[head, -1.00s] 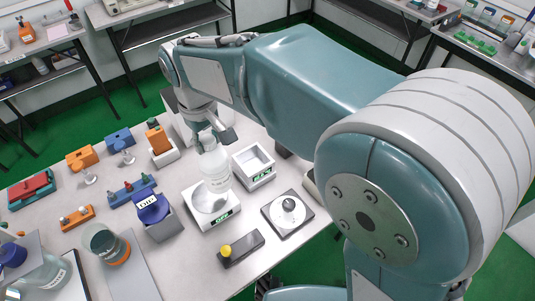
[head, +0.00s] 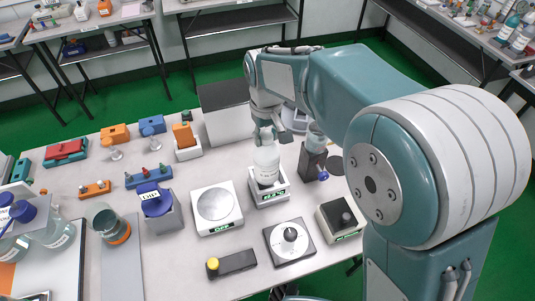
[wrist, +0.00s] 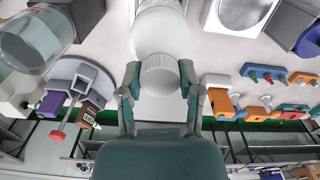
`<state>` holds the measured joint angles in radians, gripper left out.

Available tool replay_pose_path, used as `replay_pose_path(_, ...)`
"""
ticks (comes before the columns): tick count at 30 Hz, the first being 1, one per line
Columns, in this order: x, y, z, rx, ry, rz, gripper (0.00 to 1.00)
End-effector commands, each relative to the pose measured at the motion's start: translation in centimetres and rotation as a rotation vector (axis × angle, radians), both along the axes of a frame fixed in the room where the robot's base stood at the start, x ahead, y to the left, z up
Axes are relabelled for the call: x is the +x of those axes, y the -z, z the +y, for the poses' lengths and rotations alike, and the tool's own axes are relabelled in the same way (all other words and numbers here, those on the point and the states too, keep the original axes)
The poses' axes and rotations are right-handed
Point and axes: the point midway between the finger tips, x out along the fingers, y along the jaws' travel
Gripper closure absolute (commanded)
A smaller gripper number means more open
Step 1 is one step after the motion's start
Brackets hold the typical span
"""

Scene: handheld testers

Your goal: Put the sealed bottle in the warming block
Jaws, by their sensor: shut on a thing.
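The sealed bottle (head: 266,163) is pale and upright, with a white cap (wrist: 161,75) that shows in the wrist view. My gripper (head: 268,133) is shut on the cap, with one finger on each side (wrist: 159,78). The warming block appears to be the small white box with a green display (head: 270,197). The bottle's lower end overlaps the box's open top in the head view. I cannot tell whether the base is inside the opening or just above it. The bottle hides most of the opening.
A white scale with a round pan (head: 215,204) stands just left of the box. A stirrer-like plate with a dark knob (head: 290,235) is in front. A dark stand holding a clear vessel (head: 313,153) is close on the right. A large grey-topped box (head: 226,112) stands behind.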

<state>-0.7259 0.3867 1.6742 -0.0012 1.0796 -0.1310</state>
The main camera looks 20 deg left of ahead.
Motion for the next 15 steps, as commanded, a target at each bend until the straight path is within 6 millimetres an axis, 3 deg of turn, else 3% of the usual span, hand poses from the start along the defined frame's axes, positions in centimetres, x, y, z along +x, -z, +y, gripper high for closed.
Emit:
replay_pose_path(9, 0.0, 4.4, -0.1, 0.001, 0.001, 0.0, 1.0)
replay_pose_path(15, 0.0, 5.1, 0.0, 0.002, 0.0, -0.003, 1.0)
